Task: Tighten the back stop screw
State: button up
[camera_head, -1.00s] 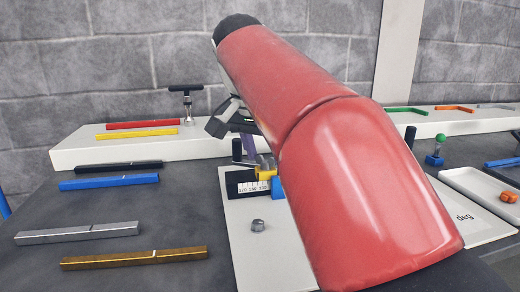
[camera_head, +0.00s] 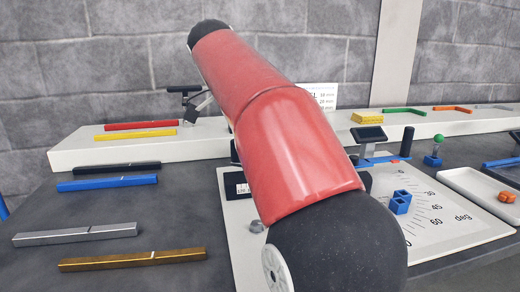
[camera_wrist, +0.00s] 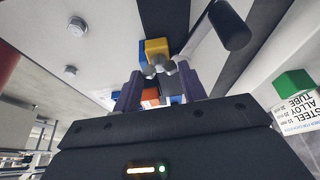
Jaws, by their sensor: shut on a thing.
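In the wrist view, the two purple-grey fingers of my gripper (camera_wrist: 160,84) are closed in around a small silver screw, the back stop screw (camera_wrist: 167,68), beside a yellow block (camera_wrist: 156,48). A second silver rounded end shows just left of it. The exact contact is partly hidden by the fingers. A blue piece (camera_wrist: 143,50) touches the yellow block's left side. In the head view my red arm hides the fingers, the screw and the yellow block. Only part of the scale block (camera_head: 235,187) shows beside the arm.
A black T-handled tool (camera_head: 184,89) stands on the white back shelf (camera_head: 90,153). A black post (camera_wrist: 230,26) rises close to my gripper. Several coloured bars lie at left, including a brass one (camera_head: 135,260). An angle board (camera_head: 455,225) lies at right.

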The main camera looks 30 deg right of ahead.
jog(key=shift+m, duration=0.5)
jog(key=o, duration=1)
